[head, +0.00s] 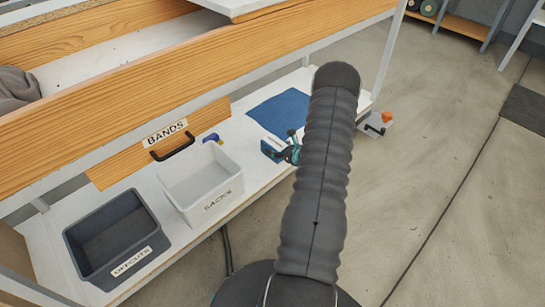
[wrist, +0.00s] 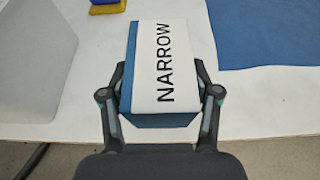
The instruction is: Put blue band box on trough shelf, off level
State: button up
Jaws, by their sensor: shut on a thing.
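My gripper (wrist: 160,108) is shut on the sides of a blue box (wrist: 165,121) with a white label reading NARROW. In the head view the box (head: 272,149) shows as a small blue and white shape left of my dark arm, which hides part of it and most of my gripper. The box is over the front part of the white lower shelf (head: 240,141), under the wood-sided trough (head: 200,65). I cannot tell whether it touches the shelf. A blue mat (head: 280,112) lies flat behind it; the mat (wrist: 265,35) is at right in the wrist view.
Left of the box stand a white bin (head: 205,187) marked SACKS and a dark grey bin (head: 115,240). A wooden panel marked BANDS (head: 120,163) stands behind them. A small blue and yellow object (head: 212,138) lies nearby. A shelf post (head: 388,55) rises at right.

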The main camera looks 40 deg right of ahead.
jog(key=shift+w+a+f, duration=0.3)
jog(key=shift+a+f, duration=0.1)
jog(key=shift+a, duration=0.25)
jog(key=shift+f, duration=2)
jog(key=shift+f+b, duration=0.2)
jog(key=shift+b, duration=0.1)
jog(key=o, duration=1.3)
jog(key=shift+r, duration=0.15)
